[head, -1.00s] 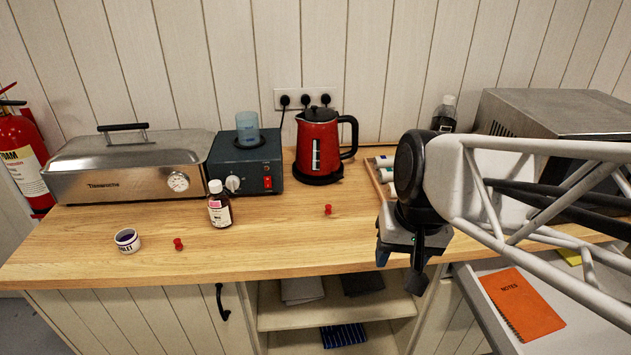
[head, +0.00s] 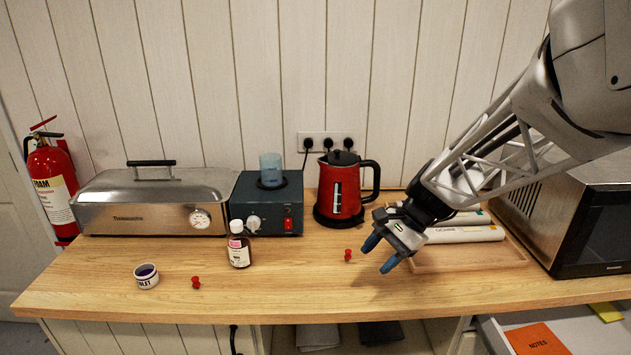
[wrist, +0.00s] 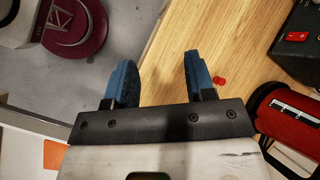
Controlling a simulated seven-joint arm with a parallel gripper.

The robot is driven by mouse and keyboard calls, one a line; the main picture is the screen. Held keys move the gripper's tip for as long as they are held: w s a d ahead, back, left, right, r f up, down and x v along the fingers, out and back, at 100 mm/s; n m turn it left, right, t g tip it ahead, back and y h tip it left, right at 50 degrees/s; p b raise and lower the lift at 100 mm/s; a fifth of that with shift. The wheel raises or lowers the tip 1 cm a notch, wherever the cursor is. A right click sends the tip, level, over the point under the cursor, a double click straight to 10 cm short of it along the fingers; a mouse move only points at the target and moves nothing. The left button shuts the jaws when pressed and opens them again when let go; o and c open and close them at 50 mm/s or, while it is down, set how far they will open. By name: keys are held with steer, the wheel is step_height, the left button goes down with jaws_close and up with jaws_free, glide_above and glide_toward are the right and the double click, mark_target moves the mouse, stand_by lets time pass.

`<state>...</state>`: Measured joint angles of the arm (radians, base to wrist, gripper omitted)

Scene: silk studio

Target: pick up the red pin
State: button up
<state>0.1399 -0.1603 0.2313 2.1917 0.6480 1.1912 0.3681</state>
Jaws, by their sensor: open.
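Two red pins stand on the wooden counter. One red pin (head: 348,255) is in front of the red kettle, just left of my gripper. The other red pin (head: 196,282) is farther left, beside a small white jar. My gripper (head: 380,257) is open and empty above the counter, its blue fingers apart and pointing down and to the left. In the wrist view my gripper (wrist: 158,80) shows its two blue fingers spread, and one red pin (wrist: 219,80) lies just right of the right finger, outside the gap.
The red kettle (head: 339,190) stands behind the nearer pin. A wooden tray (head: 470,257) with white tubes (head: 465,234) lies right of my gripper. The front counter (head: 290,290) is clear.

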steer(key=w+f+m+y, duration=0.3)
steer(key=w+f+m, duration=0.1)
steer(key=w, duration=0.5)
steer(key=m+t+y, duration=0.2)
steer(key=m+y, duration=0.2)
glide_toward(349, 251)
steer(key=shift+w+a+f, duration=0.15)
steer(key=shift+w+a, duration=0.1)
steer(key=shift+a, duration=0.35)
steer(key=shift+w+a+f, duration=0.1)
steer(key=shift+w+a, duration=0.15)
steer(key=shift+a, duration=0.35)
steer(key=shift+a+f+h, duration=0.15)
steer(key=shift+a+f, duration=0.1)
steer(key=shift+a, duration=0.35)
steer(key=shift+a+f+h, duration=0.15)
steer(key=shift+a+f, duration=0.1)
steer(key=shift+a, duration=0.35)
steer(key=shift+s+x, duration=0.15)
steer(key=shift+x, duration=1.15)
steer(key=shift+s+x, duration=0.15)
steer(key=shift+x, duration=1.2)
jaws_close()
